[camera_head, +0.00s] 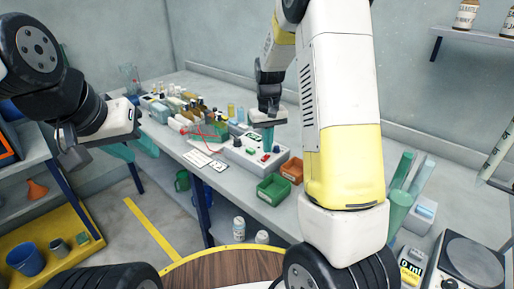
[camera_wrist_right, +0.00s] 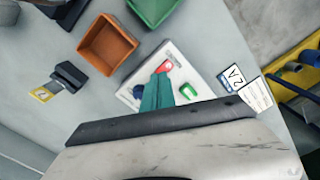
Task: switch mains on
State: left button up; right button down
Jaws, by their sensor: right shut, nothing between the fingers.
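The power unit (camera_head: 240,158) is a pale box with a small display and coloured controls on the bench, and it also shows in the right wrist view (camera_wrist_right: 190,62). A red switch-like part (camera_wrist_right: 165,66) sits on its top. A green part (camera_wrist_right: 188,91) is to the right of the fingers there. My right gripper (camera_head: 268,139) is shut and empty, pointing down over the unit. Its teal fingertips (camera_wrist_right: 163,76) are right by the red part; whether they touch it I cannot tell, and they partly cover it. My left gripper (camera_head: 133,149) is open and empty, away from the bench at the left.
A green bin (camera_head: 273,189) and an orange bin (camera_head: 293,169) stand beside the unit, on its right in the head view. Bottles and red leads (camera_head: 204,134) crowd the bench behind. Cards (camera_head: 197,159) lie at the front edge. A scale (camera_head: 470,264) stands at lower right.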

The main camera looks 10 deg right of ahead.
aim_at(267, 156)
jog(key=shift+f, duration=0.9)
dwell(0.6)
jog(key=shift+r, duration=3.5)
jog(key=s+r+t+y, duration=0.2)
jog(key=s+r+t, duration=0.1)
jog(key=s+r, duration=0.75)
jog(key=s+a+r+m+t, duration=0.1)
jog(key=s+a+r+t, duration=0.1)
jog(key=s, duration=1.1)
jog(key=shift+s+r+t, duration=0.25)
jog(key=shift+s+t, duration=0.15)
jog(key=shift+t, duration=0.2)
